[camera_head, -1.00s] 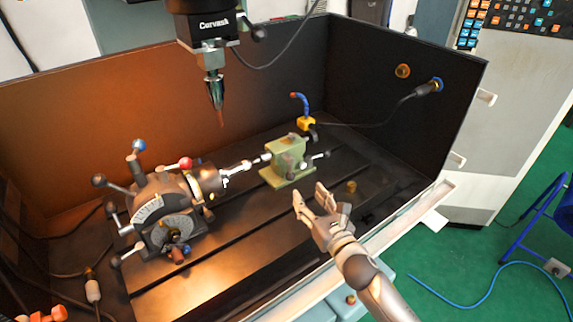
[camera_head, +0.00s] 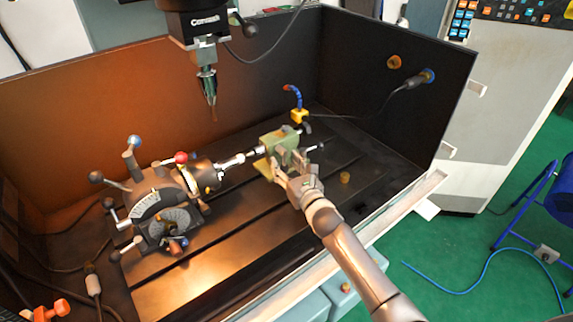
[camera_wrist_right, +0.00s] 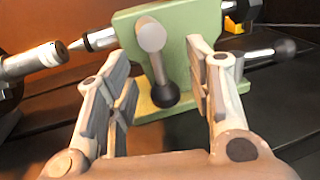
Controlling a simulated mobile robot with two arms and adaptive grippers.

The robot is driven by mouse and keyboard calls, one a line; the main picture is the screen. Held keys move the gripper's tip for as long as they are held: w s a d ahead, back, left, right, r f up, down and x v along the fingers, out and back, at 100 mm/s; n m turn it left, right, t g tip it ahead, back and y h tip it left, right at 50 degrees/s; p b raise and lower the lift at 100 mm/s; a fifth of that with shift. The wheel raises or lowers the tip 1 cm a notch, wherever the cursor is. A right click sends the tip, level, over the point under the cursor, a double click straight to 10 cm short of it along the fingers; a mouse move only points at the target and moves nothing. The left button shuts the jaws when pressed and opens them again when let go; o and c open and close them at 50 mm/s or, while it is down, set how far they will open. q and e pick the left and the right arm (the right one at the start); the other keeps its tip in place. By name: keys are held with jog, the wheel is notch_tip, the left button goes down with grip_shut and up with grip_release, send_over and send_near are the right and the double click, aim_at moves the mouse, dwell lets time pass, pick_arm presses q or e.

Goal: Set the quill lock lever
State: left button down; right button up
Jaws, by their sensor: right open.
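The green tailstock (camera_head: 273,148) stands on the slotted table, its quill pointing left towards the chuck (camera_head: 203,178). In the right wrist view, the tailstock body (camera_wrist_right: 188,25) fills the top middle. A short grey lever with a black ball end (camera_wrist_right: 157,68) hangs down on its near face. A second lever with a black ball (camera_wrist_right: 267,50) sticks out to the right. I cannot tell for certain which is the quill lock lever. My right gripper (camera_head: 289,165) is open, its fingers on either side of the hanging lever in the wrist view (camera_wrist_right: 160,78), with gaps to both. My left gripper is out of view.
The indexing head (camera_head: 155,205) with several ball levers stands at left. The spindle with its tool (camera_head: 208,85) hangs above the table. A blue hose on a yellow base (camera_head: 298,115) stands behind the tailstock. The front of the table is clear.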

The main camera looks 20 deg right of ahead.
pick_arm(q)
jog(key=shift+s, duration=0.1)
pick_arm(e)
jog(key=c, duration=0.5)
grip_shut()
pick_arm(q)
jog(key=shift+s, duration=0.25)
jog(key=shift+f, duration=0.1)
